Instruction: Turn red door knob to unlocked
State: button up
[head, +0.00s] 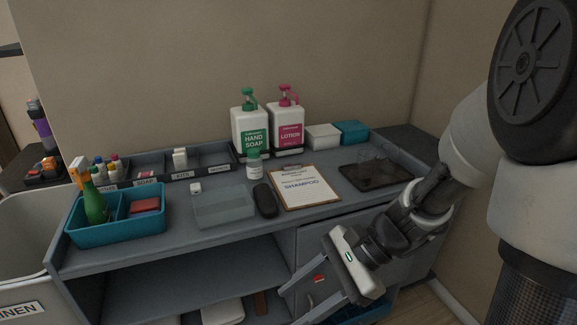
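A small red door knob (318,279) shows on the grey cabinet door (313,241) under the right part of the counter. My gripper (290,308) is in front of this door, with its two fingers spread apart and pointing down to the left. The red knob appears in the gap between the fingers in the picture. I cannot tell how far the fingers are from the door or whether they touch anything. Nothing is seen held between them. The knob's turn position is too small to read.
The counter holds a teal caddy (120,239), a clear bin (224,214), a shampoo clipboard (305,188), a dark tray (376,180) and pump bottles of hand soap (250,137) and lotion (287,130). An open shelf (190,285) is left of the door. A linen bin (22,290) stands far left.

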jog(key=w+d+f+m+t+y+b, duration=0.1)
jog(key=w+f+m+t+y+b, duration=0.4)
jog(key=f+m, duration=0.55)
jog(key=m+t+h+b, duration=0.85)
jog(key=m+t, duration=0.55)
jog(key=m, duration=1.2)
send_near(319, 280)
jog(key=shift+n, duration=0.25)
jog(key=b+x, duration=0.2)
jog(key=x, duration=0.6)
jog(key=shift+w+r, duration=0.15)
jog(key=shift+w, duration=0.2)
jog(key=shift+h, duration=0.35)
jog(key=c, duration=1.1)
jog(key=shift+o, duration=0.2)
